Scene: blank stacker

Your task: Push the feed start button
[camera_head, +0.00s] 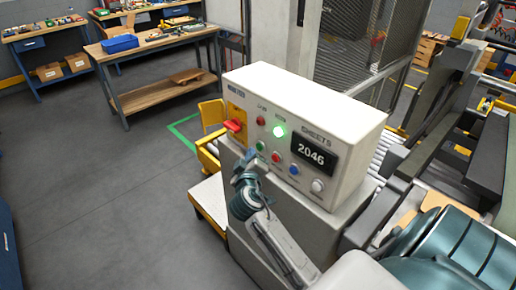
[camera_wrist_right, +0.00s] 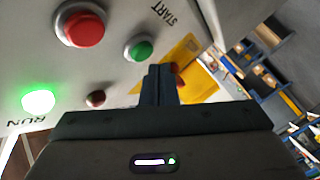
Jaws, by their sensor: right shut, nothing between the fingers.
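A white control box (camera_head: 300,115) stands on a grey pedestal. Its green button (camera_head: 261,146) sits at the lower left of the front; in the right wrist view the green button (camera_wrist_right: 139,47) is beside the word START. A red button (camera_head: 276,157) is just right of it, and shows large in the wrist view (camera_wrist_right: 85,27). My right gripper (camera_head: 249,158) is shut and empty, in front of the panel's lower left. In the wrist view its fingertips (camera_wrist_right: 160,71) appear close to the green button; I cannot tell whether they touch. My left gripper is out of view.
The panel also has a lit green RUN lamp (camera_head: 279,131), a red switch (camera_head: 234,125) on yellow, a blue button (camera_head: 294,169), a white knob (camera_head: 318,186) and a display (camera_head: 314,157) reading 2046. A roller conveyor (camera_head: 388,150) is behind. Open floor lies left.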

